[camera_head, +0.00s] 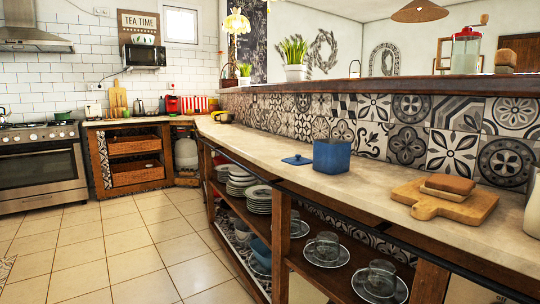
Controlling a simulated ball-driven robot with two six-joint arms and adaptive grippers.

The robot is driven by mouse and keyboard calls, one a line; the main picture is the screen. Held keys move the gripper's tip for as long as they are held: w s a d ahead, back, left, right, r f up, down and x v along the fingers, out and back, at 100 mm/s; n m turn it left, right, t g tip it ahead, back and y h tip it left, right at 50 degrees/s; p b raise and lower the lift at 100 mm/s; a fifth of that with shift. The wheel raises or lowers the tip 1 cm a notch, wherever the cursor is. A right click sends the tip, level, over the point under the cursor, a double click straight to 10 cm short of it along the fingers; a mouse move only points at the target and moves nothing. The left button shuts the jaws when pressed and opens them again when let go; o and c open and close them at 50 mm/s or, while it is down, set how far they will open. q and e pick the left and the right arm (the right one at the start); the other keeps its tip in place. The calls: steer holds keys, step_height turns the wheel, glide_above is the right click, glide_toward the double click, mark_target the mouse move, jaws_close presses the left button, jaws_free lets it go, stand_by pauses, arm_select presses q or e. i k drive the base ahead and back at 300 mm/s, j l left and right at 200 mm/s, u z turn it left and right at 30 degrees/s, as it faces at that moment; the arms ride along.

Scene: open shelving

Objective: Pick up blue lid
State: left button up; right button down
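The blue lid (297,160) lies flat on the beige countertop, with a small knob on top. It is just left of an open-looking blue square container (332,157) and apart from it. The container stands upright on the counter; its inside is hidden from this angle. Neither of my grippers shows in the head view.
A wooden board (425,204) with a brown block on it lies on the counter (370,196) to the right. Shelves below hold stacked plates (258,199) and glass cups on saucers (327,250). The tiled wall (408,143) rises behind.

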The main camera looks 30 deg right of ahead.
mark_target(297, 160)
steer(key=i+j, duration=0.1)
steer(key=i, duration=2.35)
steer(key=i+z, duration=0.1)
steer(key=z, duration=0.35)
steer(key=i+z, duration=0.1)
steer(key=z, duration=0.35)
steer(key=i+z, duration=0.1)
steer(key=z, duration=0.35)
steer(key=j+z, duration=0.1)
steer(key=z, duration=0.3)
steer(key=i+j+z, duration=0.1)
steer(key=z, duration=0.35)
